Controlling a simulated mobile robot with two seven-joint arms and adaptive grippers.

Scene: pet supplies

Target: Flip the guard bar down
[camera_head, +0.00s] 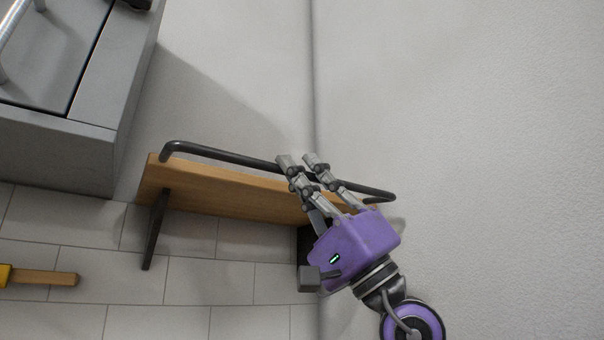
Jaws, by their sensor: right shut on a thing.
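The guard bar (225,154) is a dark round bar with bent ends. It runs along the upper edge of a wooden shelf board (215,192) and slopes down to the right. My right gripper (301,163), with a purple body, reaches up from the lower right. Its grey fingers are shut on the bar a little right of its middle and hide a short piece of it. The gripper also covers part of the board's right end. My left gripper is not in view.
A grey cabinet (60,150) stands at the upper left, close to the board's left end. A dark bracket (156,228) is under the board. A yellow and wooden piece (42,277) shows at the lower left. The pale surface on the right is clear.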

